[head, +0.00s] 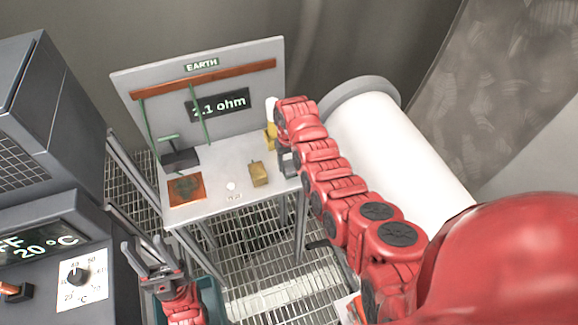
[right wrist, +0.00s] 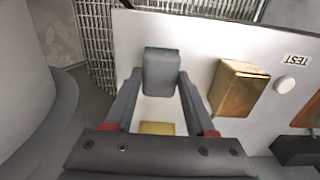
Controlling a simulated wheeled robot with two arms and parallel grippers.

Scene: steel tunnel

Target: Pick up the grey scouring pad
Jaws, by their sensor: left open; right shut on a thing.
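The grey scouring pad (right wrist: 162,72) is a small dark grey block with rounded edges in the right wrist view. My right gripper (right wrist: 160,84) is shut on it, one finger at each side. In the head view my right gripper (head: 288,161) is at the right edge of the white bench, largely hidden by my red arm; I cannot make out the pad clearly there. Whether the pad touches the bench top is unclear. My left gripper (head: 155,262) is open and empty, low in front of the bench at the left.
The bench top (head: 228,165) carries a brass block (head: 258,174), a white TEST button (head: 231,186), a brown plate (head: 187,189) and a dark clamp block (head: 180,159). A yellow item (head: 270,136) stands behind my right gripper. A white cylinder (head: 395,145) lies to the right.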

